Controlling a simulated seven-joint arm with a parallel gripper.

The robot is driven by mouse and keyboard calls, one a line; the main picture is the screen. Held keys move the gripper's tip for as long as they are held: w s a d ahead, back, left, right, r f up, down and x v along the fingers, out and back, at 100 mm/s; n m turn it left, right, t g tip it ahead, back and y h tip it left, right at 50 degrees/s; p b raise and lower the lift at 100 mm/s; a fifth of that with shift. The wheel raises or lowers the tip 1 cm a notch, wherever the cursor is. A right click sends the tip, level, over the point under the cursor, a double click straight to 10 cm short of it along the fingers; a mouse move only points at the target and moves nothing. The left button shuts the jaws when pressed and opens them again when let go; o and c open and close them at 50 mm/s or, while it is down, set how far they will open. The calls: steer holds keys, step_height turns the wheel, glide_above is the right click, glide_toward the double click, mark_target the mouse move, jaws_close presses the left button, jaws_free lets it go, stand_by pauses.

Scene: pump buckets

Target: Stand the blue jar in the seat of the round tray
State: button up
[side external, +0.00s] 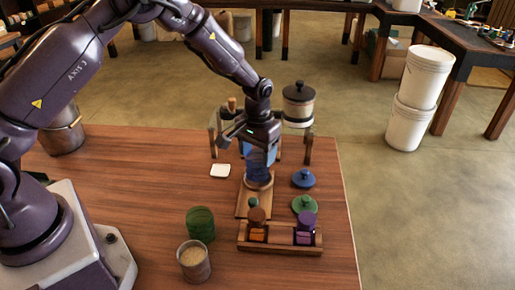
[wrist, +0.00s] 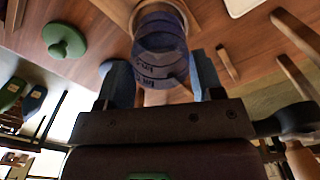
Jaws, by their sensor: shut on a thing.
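The blue jar (side external: 258,170) is see-through and upright, held between the fingers of my gripper (side external: 262,153). In the wrist view the jar (wrist: 160,45) shows between the two fingers of the gripper (wrist: 163,76), with dark marks on its side.
A wooden rack (side external: 280,246) holds an orange jar (side external: 258,234) and a purple jar (side external: 305,234) in front. A blue lid (side external: 304,179) and a green lid (side external: 303,204) lie to the right. A green jar (side external: 200,224) and a beige-filled cup (side external: 193,262) stand front left.

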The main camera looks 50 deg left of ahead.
steer(key=shift+f, duration=0.3)
stand_by(0.6)
steer(key=shift+f, duration=0.4)
steer(key=shift+f, duration=0.2)
stand_by(0.7)
steer(key=o, duration=1)
steer(key=shift+c, duration=0.2)
step_height(320, 180, up, 7)
